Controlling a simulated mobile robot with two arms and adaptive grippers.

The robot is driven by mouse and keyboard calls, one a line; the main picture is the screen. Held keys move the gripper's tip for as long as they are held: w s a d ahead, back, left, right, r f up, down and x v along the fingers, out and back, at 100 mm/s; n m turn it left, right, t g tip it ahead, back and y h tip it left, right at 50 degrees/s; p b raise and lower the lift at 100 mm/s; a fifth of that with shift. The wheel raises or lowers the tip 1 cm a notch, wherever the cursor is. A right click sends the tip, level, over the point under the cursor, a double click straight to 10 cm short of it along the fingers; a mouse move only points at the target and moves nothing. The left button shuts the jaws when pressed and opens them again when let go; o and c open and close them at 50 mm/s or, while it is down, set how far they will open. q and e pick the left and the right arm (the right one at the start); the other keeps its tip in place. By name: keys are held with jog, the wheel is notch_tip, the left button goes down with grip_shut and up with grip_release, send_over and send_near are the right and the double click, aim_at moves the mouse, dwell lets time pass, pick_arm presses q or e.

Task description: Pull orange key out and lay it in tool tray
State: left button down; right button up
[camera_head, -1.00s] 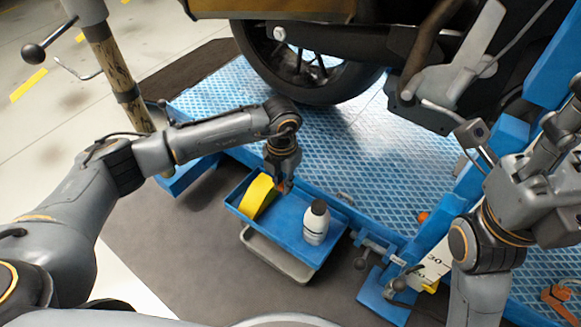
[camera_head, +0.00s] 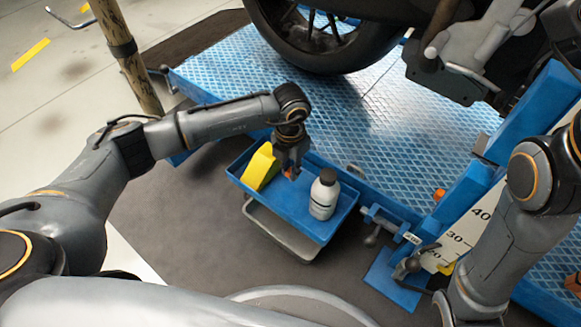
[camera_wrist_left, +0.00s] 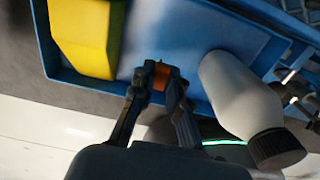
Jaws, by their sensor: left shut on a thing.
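The orange key (camera_head: 290,173) is between the fingers of my left gripper (camera_head: 291,167), which is shut on it. Only a small orange part shows. In the left wrist view the key (camera_wrist_left: 162,76) sits between the fingertips (camera_wrist_left: 158,84), over the floor of the blue tool tray (camera_wrist_left: 205,22). Whether it touches the tray floor I cannot tell. The tray (camera_head: 338,222) also shows in the head view, with a yellow block (camera_head: 261,167) left of the gripper and a white bottle (camera_head: 323,196) right of it. My right gripper is not in view.
The blue platform (camera_head: 330,110) with the motorcycle wheel (camera_head: 315,35) lies behind the tray. A blue post (camera_head: 535,115) and a numbered scale (camera_head: 465,225) stand at the right. The bottle's black cap (camera_wrist_left: 277,149) is close to my left gripper.

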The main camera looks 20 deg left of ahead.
pick_arm(q)
jog(key=c, duration=1.3)
grip_release()
jog(key=shift+o, duration=0.2)
jog(key=shift+r, duration=0.1)
notch_tip(320, 180, up, 12)
jog(key=shift+s, duration=0.1)
